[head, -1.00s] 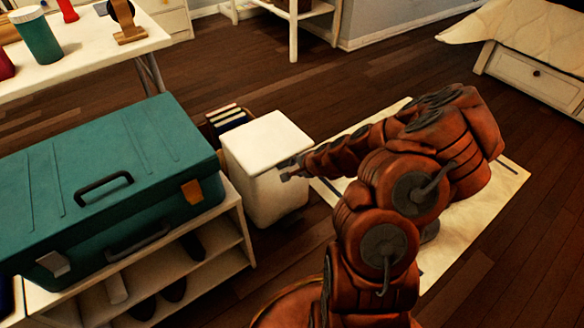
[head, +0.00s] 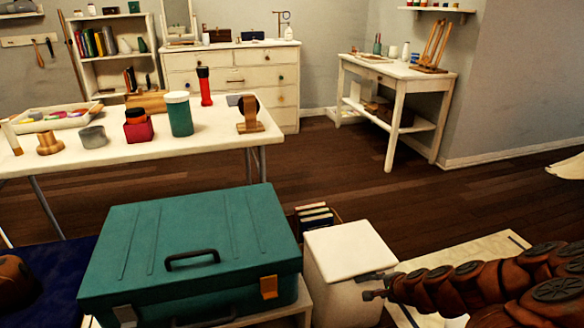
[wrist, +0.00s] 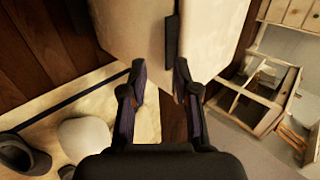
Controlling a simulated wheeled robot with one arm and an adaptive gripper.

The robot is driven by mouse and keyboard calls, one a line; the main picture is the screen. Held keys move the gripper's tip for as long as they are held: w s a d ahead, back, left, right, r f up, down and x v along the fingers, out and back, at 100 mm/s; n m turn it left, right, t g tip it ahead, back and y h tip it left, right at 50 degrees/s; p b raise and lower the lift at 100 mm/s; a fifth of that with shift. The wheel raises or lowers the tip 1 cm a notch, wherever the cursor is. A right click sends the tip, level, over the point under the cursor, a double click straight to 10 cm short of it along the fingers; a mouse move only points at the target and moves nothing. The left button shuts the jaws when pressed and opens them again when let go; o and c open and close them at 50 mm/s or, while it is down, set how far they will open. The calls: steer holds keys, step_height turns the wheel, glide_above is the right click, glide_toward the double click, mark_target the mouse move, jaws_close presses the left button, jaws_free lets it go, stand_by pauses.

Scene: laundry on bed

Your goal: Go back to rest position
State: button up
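My gripper (head: 374,286) is at the lower right of the head view, beside the right edge of a white lidded bin (head: 350,250). In the wrist view my gripper (wrist: 160,82) has its two dark fingers apart, with nothing held between them. The white bin (wrist: 130,30) fills the upper middle of the wrist view, just beyond the fingertips. I cannot tell whether the fingers touch it. My arm stretches in from the right edge of the head view, over a pale rug.
A teal case (head: 190,250) sits on a low white shelf left of the bin. A small crate of books (head: 316,214) stands behind the bin. A white table (head: 150,150) with jars is farther back. Open wooden floor (head: 330,170) lies behind the bin. Shoes (wrist: 22,155) show in the wrist view.

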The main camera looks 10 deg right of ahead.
steer(key=s+a+r+n+g+y+p, duration=0.1)
steer(key=s+a+r+n+g+p, duration=0.2)
steer(key=a+r+p, duration=0.45)
steer(key=s+a+r+n+y+p, duration=0.1)
steer(key=s+a+r+n+p, duration=0.3)
steer(key=r, duration=0.7)
steer(key=s+a+r+n+g+y+p, duration=0.2)
steer(key=a+r+n+p, duration=0.25)
steer(key=a+r, duration=0.4)
steer(key=s+r+n+g+h+p, duration=0.2)
steer(key=s+r+p, duration=0.7)
steer(key=s+r, duration=0.3)
steer(key=s+d+r+n+g+h+p, duration=0.1)
steer(key=s+r+n+g+h+p, duration=0.1)
steer(key=s+r+p, duration=0.8)
step_height(320, 180, up, 9)
steer(key=shift+s+d+f+n+g+h+p, duration=0.2)
steer(key=shift+s+d+n+g+h+p, duration=0.15)
steer(key=shift+s+n+g, duration=0.6)
steer(key=shift+s+m+t, duration=0.2)
steer(key=shift+m+t, duration=0.05)
steer(key=shift+m, duration=0.05)
